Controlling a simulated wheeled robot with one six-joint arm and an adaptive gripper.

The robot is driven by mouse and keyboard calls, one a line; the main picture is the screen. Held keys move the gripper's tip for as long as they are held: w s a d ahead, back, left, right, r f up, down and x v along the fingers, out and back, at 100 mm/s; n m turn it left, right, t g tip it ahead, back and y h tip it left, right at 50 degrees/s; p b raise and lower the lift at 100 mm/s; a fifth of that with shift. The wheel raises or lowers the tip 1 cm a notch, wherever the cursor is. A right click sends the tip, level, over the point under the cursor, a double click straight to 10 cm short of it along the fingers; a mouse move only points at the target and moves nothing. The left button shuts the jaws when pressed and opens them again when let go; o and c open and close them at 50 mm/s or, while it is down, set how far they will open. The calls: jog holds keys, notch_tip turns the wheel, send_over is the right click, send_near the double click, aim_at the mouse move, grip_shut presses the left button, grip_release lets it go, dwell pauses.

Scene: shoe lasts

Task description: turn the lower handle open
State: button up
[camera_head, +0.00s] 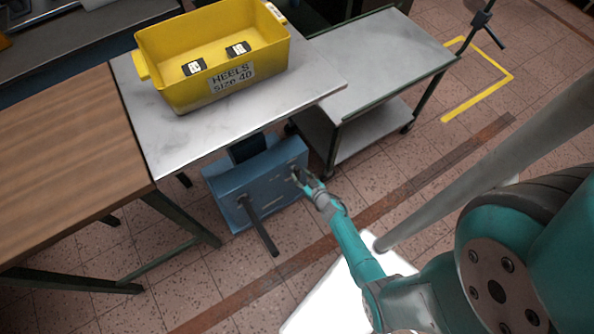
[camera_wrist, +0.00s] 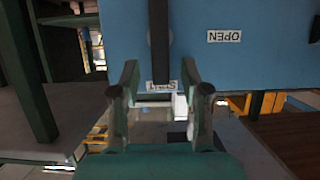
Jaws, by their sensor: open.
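A blue box (camera_head: 255,187) sits under the grey table, and its blue panel (camera_wrist: 250,65) fills the upper part of the wrist view. A long dark handle (camera_head: 261,226) sticks out from its left part, clear of my gripper. Another dark handle bar (camera_wrist: 158,42) runs down in the wrist view, ending by an upside-down SHUT label (camera_wrist: 161,86). An upside-down OPEN label (camera_wrist: 224,36) is to its right. My gripper (camera_head: 302,177) is at the box's right part. In the wrist view its open fingers (camera_wrist: 159,76) flank the bar's end; contact cannot be told.
A yellow crate (camera_head: 215,83) stands on the grey table (camera_head: 165,140) above the box. A wooden table (camera_head: 70,150) is at left, and a metal cart (camera_head: 385,55) stands right of the box.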

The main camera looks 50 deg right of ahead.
aim_at(298, 173)
jog(key=shift+x, duration=1.8)
grip_shut()
